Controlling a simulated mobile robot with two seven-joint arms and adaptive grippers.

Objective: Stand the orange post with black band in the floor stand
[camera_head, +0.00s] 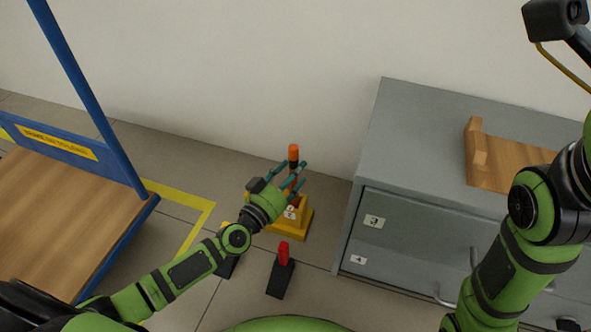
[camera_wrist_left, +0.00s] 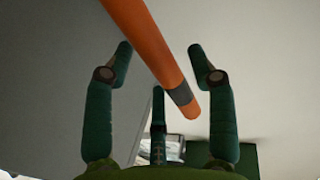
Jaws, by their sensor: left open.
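The orange post with black band (camera_head: 293,152) stands about upright over the yellow floor stand (camera_head: 302,225), which has a number label. The post's lower part is partly hidden behind my fingers, so how deep it sits in the stand is hard to see. My left gripper (camera_head: 292,178) is open, its fingers spread around the post. In the left wrist view the post (camera_wrist_left: 150,45) runs slanting between the open fingers (camera_wrist_left: 160,75), with its dark band near one end; no finger is clearly pressed on it. My right gripper is out of view.
A black stand with a red post (camera_head: 283,252) is in front of the yellow stand, and another dark block (camera_head: 228,265) is left of it. A grey cabinet (camera_head: 400,140) stands right, bearing a wooden holder (camera_head: 505,165). A blue cart with wooden deck (camera_head: 60,215) stands left.

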